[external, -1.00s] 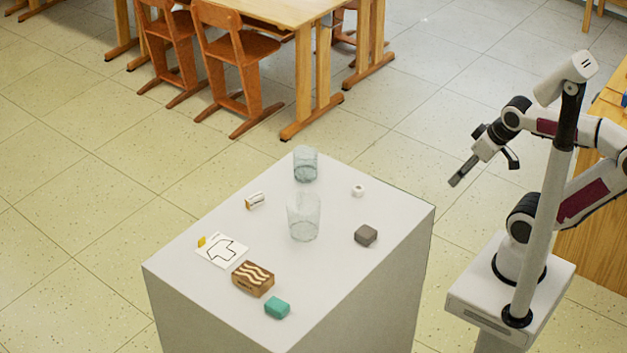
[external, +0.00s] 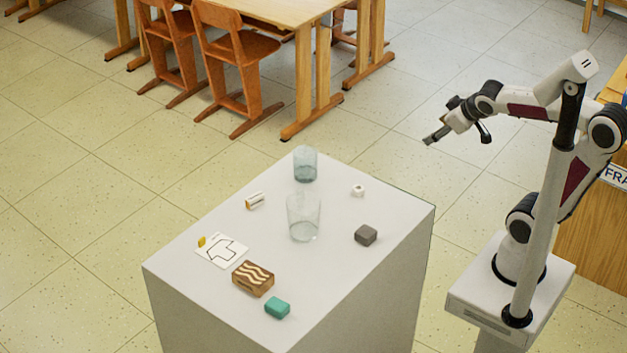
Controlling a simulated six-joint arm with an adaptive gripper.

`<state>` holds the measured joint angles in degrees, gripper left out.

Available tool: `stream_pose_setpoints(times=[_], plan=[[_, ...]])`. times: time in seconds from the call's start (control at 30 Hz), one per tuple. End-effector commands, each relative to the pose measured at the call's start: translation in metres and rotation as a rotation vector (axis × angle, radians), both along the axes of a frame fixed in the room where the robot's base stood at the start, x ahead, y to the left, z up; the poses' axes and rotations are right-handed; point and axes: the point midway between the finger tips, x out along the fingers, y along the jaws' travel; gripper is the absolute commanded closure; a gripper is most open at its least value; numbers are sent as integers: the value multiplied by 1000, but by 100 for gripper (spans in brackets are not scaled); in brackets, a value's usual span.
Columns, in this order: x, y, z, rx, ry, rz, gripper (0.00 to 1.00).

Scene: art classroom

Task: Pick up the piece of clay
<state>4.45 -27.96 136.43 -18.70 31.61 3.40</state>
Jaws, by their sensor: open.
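Two small blocks on the pale pedestal top could be the clay: a grey-brown block (external: 365,235) near the right edge, and a teal block (external: 277,308) near the front corner. I cannot tell from their look which one is clay. My gripper (external: 457,138) is open and empty. It is in the air beyond the pedestal's right edge, well apart from both blocks.
The pedestal (external: 330,290) also carries two clear glasses (external: 304,218) (external: 305,164), a patterned brown block (external: 253,278), a white card (external: 222,250), a small white-and-yellow piece (external: 254,201) and a small white ring (external: 358,191). Chairs (external: 235,65) and a table (external: 275,10) stand behind.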

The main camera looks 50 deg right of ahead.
Motion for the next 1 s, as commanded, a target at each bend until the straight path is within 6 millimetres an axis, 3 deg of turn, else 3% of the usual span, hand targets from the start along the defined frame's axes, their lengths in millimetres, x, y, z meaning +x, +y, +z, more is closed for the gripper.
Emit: stream_pose_setpoints(times=[0.2, 0.53, 0.77, 1.0], plan=[[56, -21, 12, -104, -71, 53, 44], [136, -37, 20, -228, -164, 186, 44], [186, -37, 12, -283, -215, 310, 44], [230, -29, -8, -308, -254, 462, 44]])
